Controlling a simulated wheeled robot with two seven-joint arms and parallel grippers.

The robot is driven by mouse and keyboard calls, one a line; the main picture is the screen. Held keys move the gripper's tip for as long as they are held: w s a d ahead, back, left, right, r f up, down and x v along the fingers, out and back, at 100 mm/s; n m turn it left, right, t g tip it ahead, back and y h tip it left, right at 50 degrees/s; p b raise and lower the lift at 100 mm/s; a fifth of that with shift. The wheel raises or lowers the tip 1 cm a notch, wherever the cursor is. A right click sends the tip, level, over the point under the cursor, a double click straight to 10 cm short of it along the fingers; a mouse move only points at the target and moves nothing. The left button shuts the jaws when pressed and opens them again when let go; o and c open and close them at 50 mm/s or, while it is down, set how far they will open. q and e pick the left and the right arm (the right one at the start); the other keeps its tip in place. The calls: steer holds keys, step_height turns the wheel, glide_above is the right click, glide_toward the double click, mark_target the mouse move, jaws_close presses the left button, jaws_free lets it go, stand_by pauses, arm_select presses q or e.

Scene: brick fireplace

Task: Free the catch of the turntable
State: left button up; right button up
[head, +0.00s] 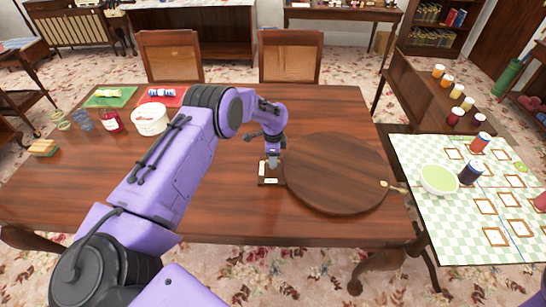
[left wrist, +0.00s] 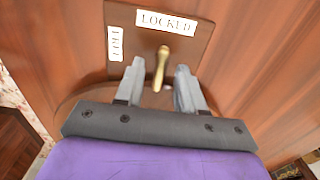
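The turntable (head: 335,172) is a large round dark wooden disc on the table. The catch's wooden plate (head: 262,181) lies at its left edge. In the left wrist view the plate (left wrist: 200,42) bears a label reading LOCKED (left wrist: 166,22) and a sideways label (left wrist: 115,43), probably FREE. A brass lever (left wrist: 161,66) points towards the LOCKED label. My left gripper (head: 272,163) is over the plate. In the left wrist view the gripper (left wrist: 158,78) is open, one finger on each side of the lever, with gaps visible. Its height against the lever is unclear. My right gripper is not in view.
A small light peg (head: 393,186) sits at the turntable's right edge. A white tub (head: 149,120), a red jar (head: 111,121) and glasses stand at the left. A side table (head: 420,220) at the right holds a green bowl (head: 438,180) and jars. The table's front middle is clear.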

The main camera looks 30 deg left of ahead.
arm_select(q)
jaws_close()
steer(key=shift+n+b, duration=0.65)
steer(key=shift+n, duration=0.45)
steer(key=n+b, duration=0.1)
steer(key=n, duration=0.2)
steer(key=shift+n, duration=0.3)
steer(key=n, duration=0.5)
steer(key=shift+w+r+b, duration=0.1)
steer(key=shift+b, duration=0.2)
steer(key=n, duration=0.6)
steer(key=shift+n, duration=0.4)
steer(key=shift+r+n, duration=0.1)
steer(key=shift+n, duration=0.2)
